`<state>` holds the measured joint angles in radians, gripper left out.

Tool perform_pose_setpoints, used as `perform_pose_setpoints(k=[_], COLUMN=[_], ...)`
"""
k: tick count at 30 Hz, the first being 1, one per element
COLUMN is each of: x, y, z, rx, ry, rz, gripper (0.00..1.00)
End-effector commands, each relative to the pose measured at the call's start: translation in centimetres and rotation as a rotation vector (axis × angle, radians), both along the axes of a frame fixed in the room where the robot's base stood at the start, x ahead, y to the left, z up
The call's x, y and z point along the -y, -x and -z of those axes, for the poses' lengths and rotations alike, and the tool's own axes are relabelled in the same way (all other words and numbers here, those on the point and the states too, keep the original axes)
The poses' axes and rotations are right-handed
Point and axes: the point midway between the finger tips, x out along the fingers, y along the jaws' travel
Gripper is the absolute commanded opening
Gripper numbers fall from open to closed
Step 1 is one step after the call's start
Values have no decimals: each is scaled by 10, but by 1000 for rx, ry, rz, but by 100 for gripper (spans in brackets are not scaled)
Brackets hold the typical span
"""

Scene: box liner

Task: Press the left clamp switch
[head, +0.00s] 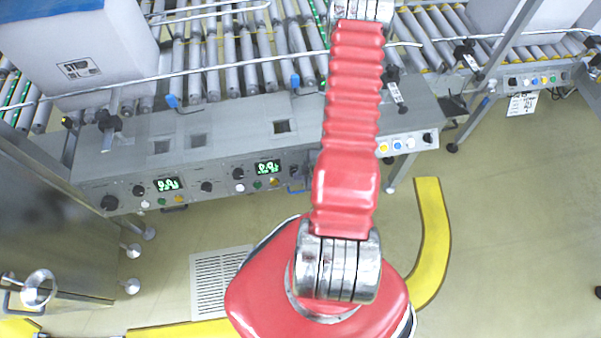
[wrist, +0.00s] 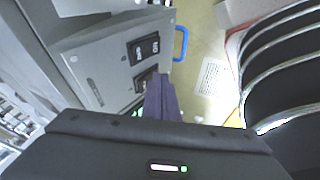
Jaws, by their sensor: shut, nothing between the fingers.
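In the wrist view, my gripper (wrist: 161,82) shows as dark narrow fingers, closed together with nothing held. They point at a grey panel (wrist: 95,65). A dark rocker-like switch (wrist: 143,48) sits on that panel, up and left of the fingertips. A second dark switch (wrist: 146,76) lies close beside the fingertips, partly hidden by them. I cannot read their labels or tell which one is the left clamp switch. I cannot tell whether the fingertips touch the panel. In the head view, my red arm hides part of the control panel (head: 222,190), and the gripper does not show.
In the wrist view, a blue handle (wrist: 181,43) sticks out past the panel's edge. In the head view, the panel carries knobs, buttons and two green displays. A roller conveyor (head: 235,60) with a white box (head: 85,45) lies behind. Yellow strips (head: 432,235) edge the floor.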

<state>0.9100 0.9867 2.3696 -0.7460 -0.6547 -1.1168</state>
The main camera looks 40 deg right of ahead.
Motion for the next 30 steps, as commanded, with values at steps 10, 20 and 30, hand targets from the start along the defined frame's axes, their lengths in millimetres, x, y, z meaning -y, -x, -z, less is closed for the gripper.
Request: perform_pose_setpoints(k=[10,20,30], x=[0,0,-1], y=[0,0,0], z=[-6,-16,-16], rx=[0,0,-1], ry=[0,0,-1], rz=[-1,0,0], gripper=[0,0,0])
